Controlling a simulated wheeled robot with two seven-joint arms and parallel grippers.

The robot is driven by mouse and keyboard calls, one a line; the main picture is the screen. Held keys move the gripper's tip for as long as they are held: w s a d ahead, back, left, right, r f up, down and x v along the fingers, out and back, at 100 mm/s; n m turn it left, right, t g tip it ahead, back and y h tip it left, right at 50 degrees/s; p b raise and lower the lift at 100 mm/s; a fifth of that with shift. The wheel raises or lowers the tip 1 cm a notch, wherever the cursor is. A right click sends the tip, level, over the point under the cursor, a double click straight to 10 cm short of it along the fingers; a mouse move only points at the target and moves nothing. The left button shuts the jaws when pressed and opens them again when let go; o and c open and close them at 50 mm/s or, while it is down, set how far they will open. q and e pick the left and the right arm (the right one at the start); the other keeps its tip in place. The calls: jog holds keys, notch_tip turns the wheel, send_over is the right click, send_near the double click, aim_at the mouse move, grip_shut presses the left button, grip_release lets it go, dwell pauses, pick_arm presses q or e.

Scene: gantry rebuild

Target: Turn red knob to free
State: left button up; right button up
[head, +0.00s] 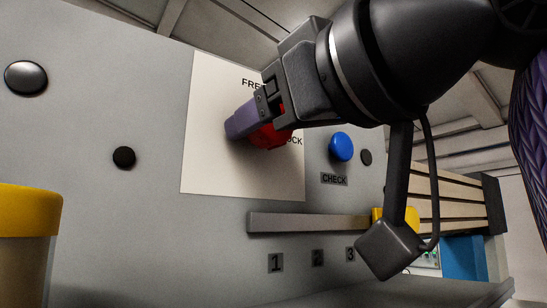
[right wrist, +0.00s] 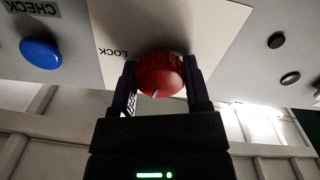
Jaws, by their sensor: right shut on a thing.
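The red knob (head: 266,137) sits on a cream plate (head: 212,160) on the grey panel. In the head view my right gripper (head: 252,124) covers most of it and part of the plate's lettering; "FRE" shows above and "OCK" to the right. In the right wrist view the red knob (right wrist: 160,74) is between the two fingers of my right gripper (right wrist: 160,82), which is shut on it. A pale mark shows on the knob's face, and "LOCK" reads upside down beside it. My left gripper is not in view.
A blue button (head: 341,146) above a "CHECK" label is right of the plate. A grey rail (head: 305,222) with a yellow block (head: 380,215) runs below, above numbered labels. A yellow-topped cylinder (head: 28,210) stands at the lower left. Black round knobs dot the panel.

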jog(key=shift+n, duration=0.9)
jog(key=o, duration=1.3)
jog(key=shift+s, duration=0.1)
jog(key=b+v, duration=0.4)
jog(key=v, duration=0.6)
